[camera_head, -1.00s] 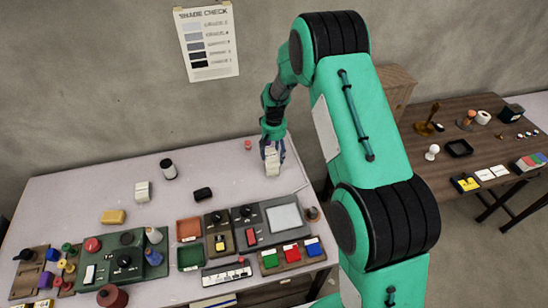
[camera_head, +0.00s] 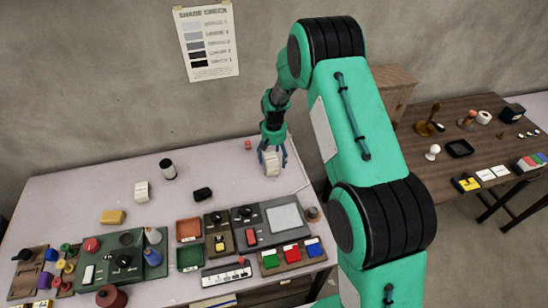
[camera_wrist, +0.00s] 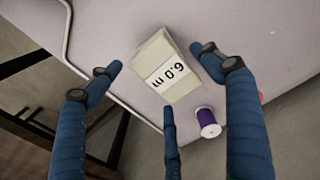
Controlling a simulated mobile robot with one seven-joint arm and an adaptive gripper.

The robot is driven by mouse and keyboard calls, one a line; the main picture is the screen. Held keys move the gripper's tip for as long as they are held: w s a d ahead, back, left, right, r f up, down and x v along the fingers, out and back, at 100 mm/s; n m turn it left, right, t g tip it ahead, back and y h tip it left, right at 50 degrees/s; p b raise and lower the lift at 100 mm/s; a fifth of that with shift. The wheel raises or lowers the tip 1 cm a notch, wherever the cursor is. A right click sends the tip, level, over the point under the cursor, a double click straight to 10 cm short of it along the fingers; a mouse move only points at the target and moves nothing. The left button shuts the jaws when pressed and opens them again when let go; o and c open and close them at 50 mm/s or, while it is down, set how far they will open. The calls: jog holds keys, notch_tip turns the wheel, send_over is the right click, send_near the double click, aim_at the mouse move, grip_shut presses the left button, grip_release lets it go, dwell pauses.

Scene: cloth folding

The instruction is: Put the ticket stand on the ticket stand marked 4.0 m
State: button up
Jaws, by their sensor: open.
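A cream ticket stand (camera_wrist: 165,62) lies below my gripper (camera_wrist: 165,95) in the wrist view, between the spread fingers. Its white label appears to read 6.0 m, turned in the picture. The same stand (camera_head: 271,163) shows in the head view at the table's right rear, under my gripper (camera_head: 272,158). The gripper is open, with its fingers around the stand and gaps visible beside it in the wrist view. Another cream stand (camera_head: 142,191) is on the table's left half; its marking is too small to read, so I cannot tell whether it says 4.0 m.
A purple spool (camera_wrist: 208,122) is close to the stand and fingers. A black-capped white cylinder (camera_head: 168,169) and a black block (camera_head: 202,194) are on the table (camera_head: 85,190). Trays and control boxes fill its front. The rear left is clear.

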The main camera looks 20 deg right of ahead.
jog(key=shift+r, duration=0.1)
notch_tip(320, 180, up, 12)
jog(key=p, duration=0.2)
dwell(0.6)
jog(key=shift+r, duration=0.15)
dwell(0.3)
notch_tip(320, 180, up, 14)
jog(key=t, duration=0.1)
send_over(274, 159)
jog(key=s, duration=0.6)
jog(key=s+r+t, duration=0.2)
jog(key=s+r, duration=0.9)
jog(key=r, duration=0.2)
jog(key=s+r+t, duration=0.1)
jog(key=s+r, duration=0.2)
jog(key=s, duration=1.1)
jog(key=s+r+t, duration=0.1)
jog(key=s+r, duration=0.2)
jog(key=s, duration=1.1)
jog(key=shift+s+r+t, duration=0.2)
jog(key=shift+r+t, duration=0.1)
jog(key=shift+r, duration=0.05)
